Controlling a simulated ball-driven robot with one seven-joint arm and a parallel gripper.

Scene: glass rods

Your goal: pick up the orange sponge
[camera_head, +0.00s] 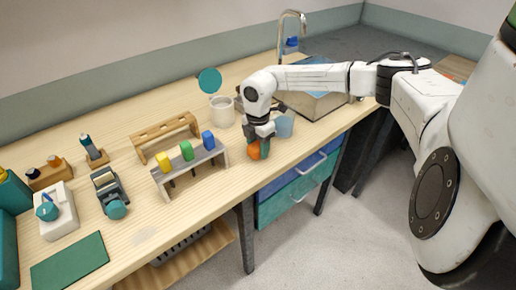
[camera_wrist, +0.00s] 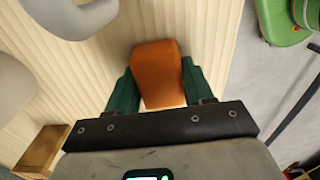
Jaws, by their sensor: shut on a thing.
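The orange sponge (camera_wrist: 158,72) sits between the two green fingers of my gripper (camera_wrist: 157,85) in the wrist view, with a finger against each side. In the head view the sponge (camera_head: 255,150) shows as a small orange patch below my gripper (camera_head: 259,148), near the front edge of the wooden counter. My gripper is shut on it and points down. Part of the sponge is hidden by the fingers. I cannot tell whether it touches the counter.
A light blue container (camera_head: 284,125) is close behind my gripper. The sink (camera_head: 315,103) and tap (camera_head: 291,22) are farther back. A green mat (camera_head: 70,262) lies at the near left.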

